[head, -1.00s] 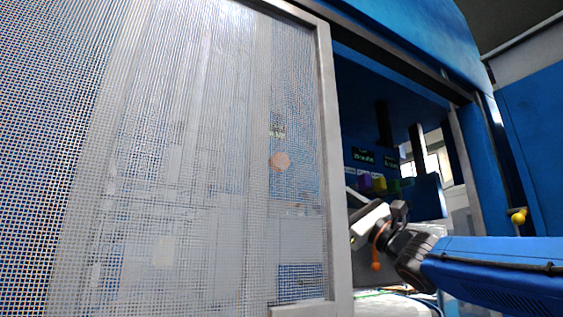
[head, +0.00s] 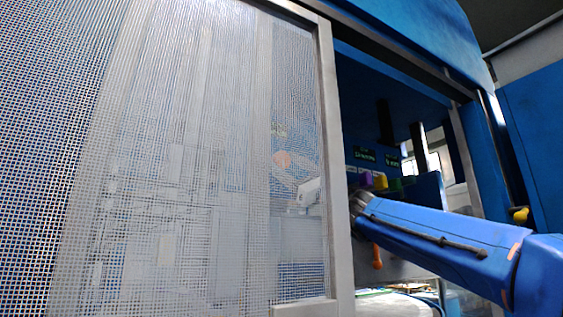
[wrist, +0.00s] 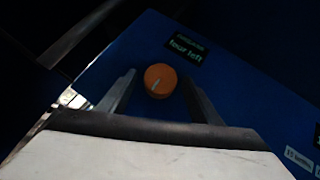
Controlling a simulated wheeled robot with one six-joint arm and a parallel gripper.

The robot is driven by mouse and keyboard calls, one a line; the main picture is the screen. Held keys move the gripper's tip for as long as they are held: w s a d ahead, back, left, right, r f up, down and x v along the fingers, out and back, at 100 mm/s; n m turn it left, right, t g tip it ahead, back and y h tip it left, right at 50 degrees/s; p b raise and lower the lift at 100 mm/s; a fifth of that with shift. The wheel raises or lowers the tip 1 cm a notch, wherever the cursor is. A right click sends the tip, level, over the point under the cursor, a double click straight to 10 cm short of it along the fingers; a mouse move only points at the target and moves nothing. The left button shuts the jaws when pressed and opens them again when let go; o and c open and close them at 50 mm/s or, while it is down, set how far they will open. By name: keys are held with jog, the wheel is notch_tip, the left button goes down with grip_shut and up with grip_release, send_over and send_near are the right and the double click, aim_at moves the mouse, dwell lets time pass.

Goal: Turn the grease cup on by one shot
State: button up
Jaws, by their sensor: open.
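The grease cup (wrist: 160,80) shows in the wrist view as a round orange cap with a pale pointer line, on a blue panel. In the head view it is a blurred orange spot (head: 282,160) behind the mesh. My gripper (wrist: 159,77) is open, with one grey finger on each side of the cap in the picture. I cannot tell whether either finger touches it. A dark label (wrist: 187,45) above the cap seems to read "four left". In the head view my gripper (head: 290,180) is dim behind the mesh, just below the orange spot.
The mesh guard (head: 190,120) and its grey frame post (head: 333,150) stand left of the opening my arm passes through. Coloured blocks (head: 380,181) and dark labels (head: 364,154) are inside. A yellow knob (head: 520,215) is on the right post.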

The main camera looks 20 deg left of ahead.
jog(key=shift+x, duration=0.95)
jog(key=shift+c, duration=0.2)
jog(key=c, duration=1)
jog(key=shift+s+m+t, duration=0.1)
jog(key=shift+m+t, duration=0.2)
jog(key=shift+m+t+h, duration=0.5)
jog(key=shift+m+t, duration=2)
jog(key=shift+m, duration=0.3)
jog(key=shift+m+t, duration=0.3)
jog(key=shift+t, duration=0.1)
